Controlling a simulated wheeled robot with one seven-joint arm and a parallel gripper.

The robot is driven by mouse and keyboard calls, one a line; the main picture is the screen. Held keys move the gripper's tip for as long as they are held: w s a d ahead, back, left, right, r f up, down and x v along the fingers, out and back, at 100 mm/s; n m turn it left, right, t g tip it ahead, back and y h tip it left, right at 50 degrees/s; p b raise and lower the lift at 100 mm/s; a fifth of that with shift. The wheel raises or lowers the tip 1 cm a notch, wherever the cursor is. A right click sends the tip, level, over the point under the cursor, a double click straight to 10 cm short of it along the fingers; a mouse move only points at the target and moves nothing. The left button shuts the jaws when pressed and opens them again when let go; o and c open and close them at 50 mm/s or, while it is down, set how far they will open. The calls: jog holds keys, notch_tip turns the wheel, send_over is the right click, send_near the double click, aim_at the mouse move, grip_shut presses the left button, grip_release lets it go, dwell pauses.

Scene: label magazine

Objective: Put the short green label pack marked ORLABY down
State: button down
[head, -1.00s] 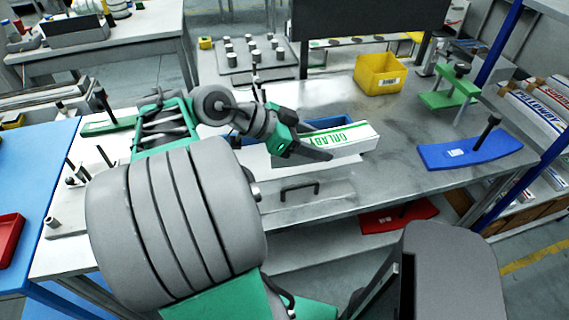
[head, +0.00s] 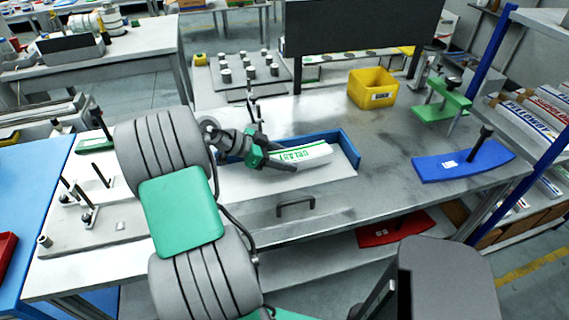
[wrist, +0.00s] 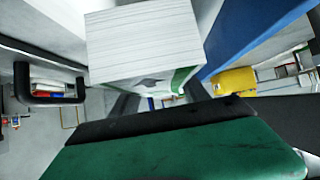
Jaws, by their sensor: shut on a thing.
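The short white label pack with green lettering (head: 312,152) is held by my gripper (head: 280,162), which is shut on it. The lettering is small, but reads as ORLABY. The pack lies within the outline of a blue-walled magazine tray (head: 349,147), whose far and right walls show behind it. I cannot tell whether the pack touches the tray floor. In the wrist view the stacked end of the pack (wrist: 145,40) fills the top middle, with a blue wall (wrist: 262,35) to its right. My gripper's fingers (wrist: 160,100) are partly hidden behind my green gripper body.
A dark handle (head: 296,207) is on the front of the tray unit. A yellow bin (head: 372,88) stands behind to the right. A blue curved plate (head: 462,162) with a post and a green clamp (head: 440,101) are at right. Bare table lies between.

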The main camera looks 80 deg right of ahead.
jog(key=shift+f, duration=1.35)
jog(key=shift+f, duration=0.1)
jog(key=c, duration=0.6)
grip_release()
jog(key=shift+o, duration=0.2)
jog(key=v, duration=1.1)
jog(key=shift+w+a+r, duration=0.1)
jog(key=shift+w+r, duration=0.05)
jog(key=shift+r, duration=0.2)
jog(key=shift+w+a, duration=0.2)
